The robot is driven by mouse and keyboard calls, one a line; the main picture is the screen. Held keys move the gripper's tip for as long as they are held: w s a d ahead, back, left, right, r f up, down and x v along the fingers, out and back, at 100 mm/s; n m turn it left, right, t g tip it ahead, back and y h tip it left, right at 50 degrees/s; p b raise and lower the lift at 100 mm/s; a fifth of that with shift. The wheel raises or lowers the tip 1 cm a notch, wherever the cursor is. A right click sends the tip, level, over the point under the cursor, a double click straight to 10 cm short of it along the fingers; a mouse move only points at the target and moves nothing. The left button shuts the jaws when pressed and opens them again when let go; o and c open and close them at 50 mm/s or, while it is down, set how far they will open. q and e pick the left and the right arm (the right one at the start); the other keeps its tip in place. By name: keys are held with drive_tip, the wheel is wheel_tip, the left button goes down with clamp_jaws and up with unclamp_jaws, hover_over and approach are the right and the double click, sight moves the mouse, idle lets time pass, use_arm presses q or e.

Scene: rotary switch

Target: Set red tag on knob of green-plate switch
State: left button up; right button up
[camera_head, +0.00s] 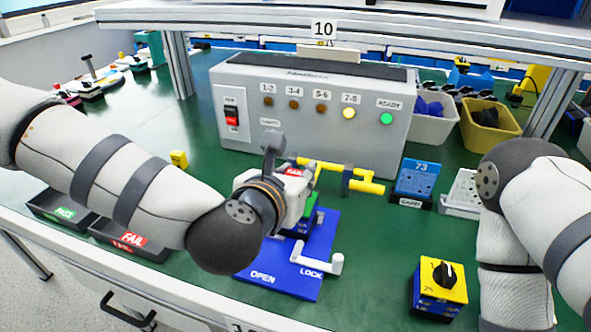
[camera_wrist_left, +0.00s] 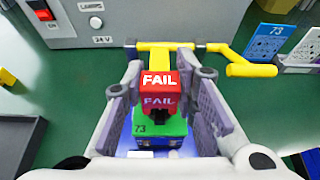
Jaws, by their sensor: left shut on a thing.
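The red tag (camera_wrist_left: 160,84), marked FAIL, sits between the two fingers of my left gripper (camera_wrist_left: 160,100). It also shows in the head view (camera_head: 294,172). The green-plate switch (camera_wrist_left: 147,128), numbered 73, lies just below the tag. In the head view part of this switch (camera_head: 312,216) shows past my left gripper (camera_head: 300,192), in the blue fixture (camera_head: 275,272).
A white lever (camera_head: 325,262) points toward LOCK. A yellow clamp bar (camera_head: 345,176) stands behind the switch. A yellow-plate switch (camera_head: 441,282) sits front right. Dark PASS and FAIL trays (camera_head: 130,247) lie at left. The grey test box (camera_head: 310,105) stands behind.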

use_arm(q)
drive_tip(key=shift+f, duration=0.85)
drive_tip(key=o, duration=0.9)
drive_tip(key=shift+r, duration=0.1)
drive_tip(key=v, duration=0.7)
drive_tip(key=shift+s+a+r, duration=0.1)
drive_tip(key=shift+s+r, duration=0.05)
drive_tip(key=shift+s, duration=0.05)
